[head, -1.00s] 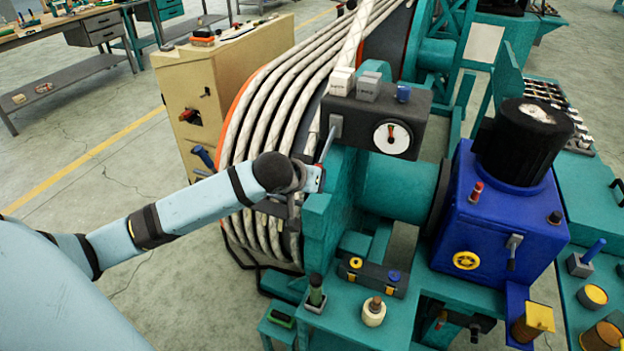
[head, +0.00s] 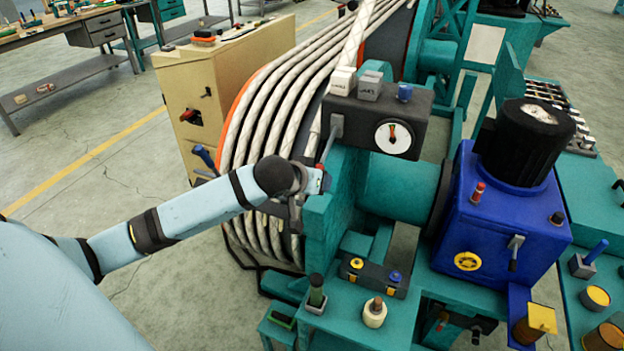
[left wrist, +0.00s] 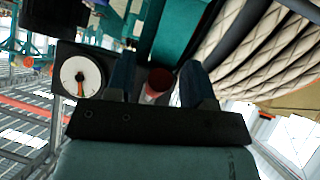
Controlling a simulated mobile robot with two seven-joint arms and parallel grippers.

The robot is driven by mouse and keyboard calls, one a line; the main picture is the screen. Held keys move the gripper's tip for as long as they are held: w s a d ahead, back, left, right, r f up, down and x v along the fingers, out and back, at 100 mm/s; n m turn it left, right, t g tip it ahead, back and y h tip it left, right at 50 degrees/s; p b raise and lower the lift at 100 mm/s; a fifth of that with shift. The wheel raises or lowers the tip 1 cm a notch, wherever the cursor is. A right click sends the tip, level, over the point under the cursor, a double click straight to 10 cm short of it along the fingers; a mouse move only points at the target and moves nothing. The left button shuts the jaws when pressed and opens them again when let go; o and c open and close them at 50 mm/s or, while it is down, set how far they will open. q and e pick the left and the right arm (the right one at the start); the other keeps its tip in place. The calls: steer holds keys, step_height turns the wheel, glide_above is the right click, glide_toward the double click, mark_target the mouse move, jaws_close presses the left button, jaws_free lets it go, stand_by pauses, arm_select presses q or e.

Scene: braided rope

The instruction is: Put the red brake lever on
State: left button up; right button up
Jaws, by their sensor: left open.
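The brake lever is a grey rod (head: 328,148) that slants down from a bracket on the side of the dark gauge box. Its red grip (head: 325,181) shows at the lower end, beside my left gripper (head: 314,182). In the left wrist view the red grip (left wrist: 158,84) lies between the two dark fingers of my left gripper (left wrist: 158,76). The fingers stand apart on either side of it, with a gap visible. The fingertips are small and partly hidden in the head view. My right gripper is in neither view.
The gauge box (head: 376,122) with a white dial is above the lever. The large rope drum (head: 262,135) is close behind and left of my wrist. A teal post (head: 335,200) is just right of the gripper. A blue motor box (head: 500,235) stands farther right.

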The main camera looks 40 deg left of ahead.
arm_select(q)
steer(key=v, duration=1.3)
steer(key=shift+s, duration=0.35)
steer(key=shift+r, duration=0.15)
steer(key=s+d+f+m+h+p, duration=0.15)
steer(key=d+f, duration=0.25)
steer(key=f, duration=0.4)
steer(key=s+d+f+m+h+p, duration=0.1)
steer(key=s+d+f+m+p, duration=0.15)
steer(key=f, duration=0.65)
steer(key=s+d+f+m+p, duration=0.1)
steer(key=s+d+f+p, duration=0.1)
steer(key=s+d+f, duration=0.6)
steer(key=shift+s+d+f+m+h+p, duration=0.35)
steer(key=shift+d+f, duration=0.35)
steer(key=shift+d, duration=0.3)
